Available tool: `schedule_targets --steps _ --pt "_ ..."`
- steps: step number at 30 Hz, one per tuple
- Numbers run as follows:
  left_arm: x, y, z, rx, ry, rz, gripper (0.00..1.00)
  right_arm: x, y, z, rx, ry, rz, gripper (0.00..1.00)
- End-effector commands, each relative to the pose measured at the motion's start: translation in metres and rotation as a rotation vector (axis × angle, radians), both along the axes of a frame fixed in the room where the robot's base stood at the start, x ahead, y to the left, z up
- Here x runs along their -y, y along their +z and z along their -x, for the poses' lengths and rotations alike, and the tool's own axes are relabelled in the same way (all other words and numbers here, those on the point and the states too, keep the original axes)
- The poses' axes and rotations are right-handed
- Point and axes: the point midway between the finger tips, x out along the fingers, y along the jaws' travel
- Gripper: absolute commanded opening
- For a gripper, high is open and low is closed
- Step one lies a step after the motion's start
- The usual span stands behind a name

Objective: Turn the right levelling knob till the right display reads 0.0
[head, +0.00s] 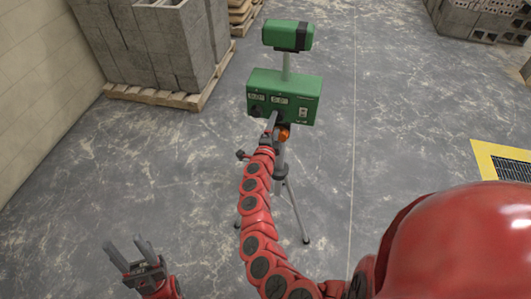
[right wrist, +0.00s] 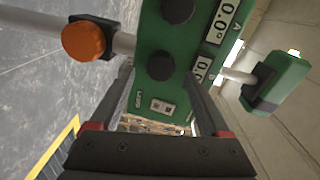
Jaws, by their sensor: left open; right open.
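The green levelling instrument (head: 310,87) stands on a tripod. In the right wrist view it appears turned on its side. The right levelling knob (right wrist: 160,66), black and round, lies between the fingertips of my right gripper (right wrist: 158,80). The fingers are open, with a gap visible on both sides of it. The left knob (right wrist: 178,10) is at the top edge. The right display (right wrist: 200,71) appears to read 0.0, its end partly covered by a finger. The left display (right wrist: 225,20) reads 0.0°. My left gripper (head: 135,255) is open and empty, far from the instrument.
An orange tripod knob (right wrist: 83,40) sits just beside the instrument. Grey blocks on a pallet (head: 165,97) stand back left, and more blocks (head: 485,20) back right. A yellow-edged floor grate (head: 487,160) is at the right. The floor around the tripod is clear.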

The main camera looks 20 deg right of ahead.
Motion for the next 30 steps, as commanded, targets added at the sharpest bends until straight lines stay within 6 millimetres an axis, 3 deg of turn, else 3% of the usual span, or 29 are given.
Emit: schedule_targets --steps 18,30 --pt "0.0 -0.036 0.0 0.0 0.0 0.0 0.5 -0.069 0.003 0.096 -0.002 0.003 0.001 0.8" --pt "0.0 -0.039 0.0 0.0 0.0 0.0 0.5 -0.084 0.008 0.118 0.0 0.002 0.0 0.8"
